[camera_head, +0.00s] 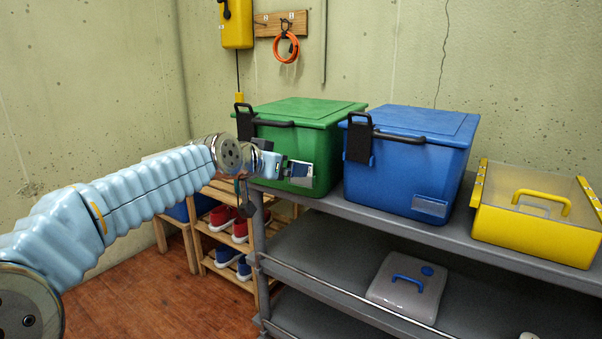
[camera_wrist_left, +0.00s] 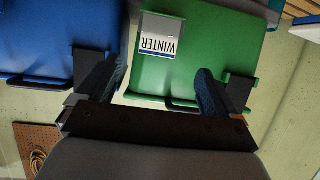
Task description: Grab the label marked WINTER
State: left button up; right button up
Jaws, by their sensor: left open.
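The WINTER label (camera_wrist_left: 158,44) is a white card with dark lettering and a blue stripe. It sits in a holder on the front of the green bin (camera_head: 312,112), and it appears upside down in the left wrist view. In the head view the label (camera_head: 301,170) shows just right of my left gripper (camera_head: 284,168). In the left wrist view my left gripper (camera_wrist_left: 157,82) is open and empty, its fingers spread, with the label ahead of the gap between them. I cannot tell the exact distance. My right gripper is not in view.
A blue bin (camera_head: 405,165) with an empty-looking holder stands right of the green one on the grey shelf (camera_head: 375,220). A yellow box (camera_head: 530,228) is farther right. A wooden shoe rack (camera_head: 212,248) stands at left.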

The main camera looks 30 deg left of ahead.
pick_arm(q)
jog(key=p+x, duration=0.1)
jog(key=x, duration=0.6)
jog(key=shift+w+r, duration=0.15)
jog(key=shift+w, duration=0.15)
jog(key=shift+d, duration=0.1)
jog(key=shift+c, duration=0.2)
